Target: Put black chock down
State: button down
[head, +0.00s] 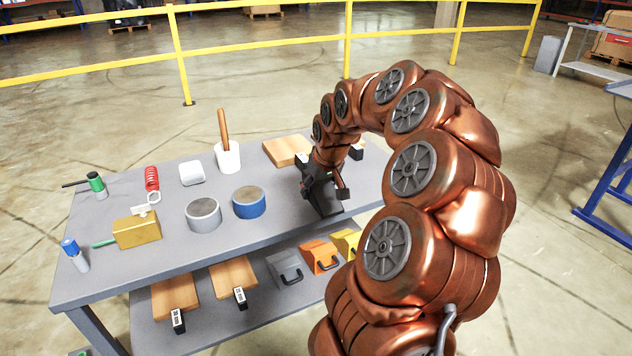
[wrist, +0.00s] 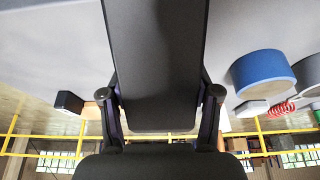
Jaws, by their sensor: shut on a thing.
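My gripper (head: 322,182) is shut on the black chock (head: 325,205), at the right part of the grey table top (head: 270,230). In the wrist view the black chock (wrist: 155,65) fills the upper middle, between the two fingers of my gripper (wrist: 162,105). In the head view its lower end is at or just above the table top; I cannot tell whether it touches. My arm and gripper hide part of the chock.
A blue cylinder (head: 249,203) and a grey cylinder (head: 203,215) stand left of the chock. A wooden board (head: 285,150) lies behind it, and a white pot (head: 228,157) stands further left. Grey (head: 285,268), orange (head: 319,255) and yellow (head: 344,241) chocks sit on the lower shelf.

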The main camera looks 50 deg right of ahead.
aim_at(325, 210)
jog(key=s+a, duration=0.4)
jog(key=s, duration=0.1)
jog(key=s+a+r, duration=0.1)
jog(key=s+a, duration=0.1)
jog(key=s, duration=0.1)
jog(key=shift+s+a, duration=0.2)
